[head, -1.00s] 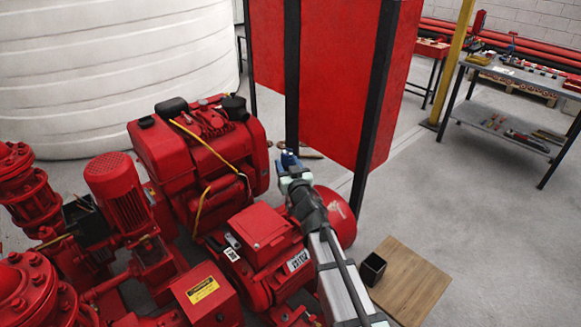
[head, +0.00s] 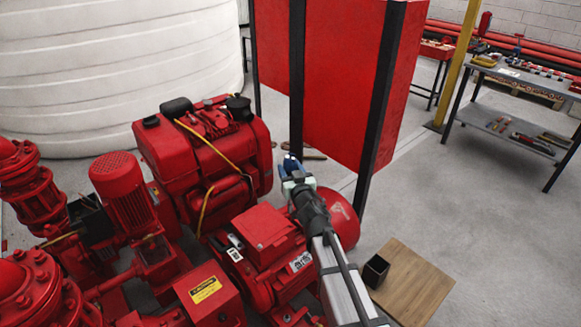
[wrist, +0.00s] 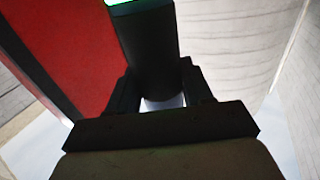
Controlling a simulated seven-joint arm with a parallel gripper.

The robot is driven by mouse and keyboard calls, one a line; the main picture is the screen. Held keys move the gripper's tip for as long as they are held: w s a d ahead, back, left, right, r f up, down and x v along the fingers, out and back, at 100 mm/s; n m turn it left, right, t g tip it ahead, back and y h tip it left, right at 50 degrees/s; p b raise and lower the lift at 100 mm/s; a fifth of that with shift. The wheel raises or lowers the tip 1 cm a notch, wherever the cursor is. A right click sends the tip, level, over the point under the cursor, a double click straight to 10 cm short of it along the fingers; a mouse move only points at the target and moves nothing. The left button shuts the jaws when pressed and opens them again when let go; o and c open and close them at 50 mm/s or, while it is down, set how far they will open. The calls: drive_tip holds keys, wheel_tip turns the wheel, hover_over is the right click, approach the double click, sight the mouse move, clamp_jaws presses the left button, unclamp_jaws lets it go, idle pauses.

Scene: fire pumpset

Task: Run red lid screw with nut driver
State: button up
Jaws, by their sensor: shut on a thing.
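My gripper (head: 292,172) is beside the red motor's lid in the head view, at the end of my arm reaching in from the lower right. A blue tip shows just beyond its fingers. In the wrist view, my gripper (wrist: 165,100) is shut on a dark cylindrical tool (wrist: 148,50) with a bright green end at the top edge, likely the nut driver. The red lid (head: 262,227) is a square box cover on the red motor, left of my gripper. The lid screw is too small to make out. The tool's working tip cannot be seen.
A red engine (head: 205,150) with a yellow cable stands behind the motor. A red cabinet (head: 345,80) on black posts rises behind my gripper. A black bin (head: 376,270) sits on a wooden board (head: 412,285) at right. A tool table (head: 520,78) stands far right.

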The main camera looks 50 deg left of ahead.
drive_tip(key=shift+f, duration=4.05)
idle(1.0)
drive_tip(key=shift+r, duration=3.1)
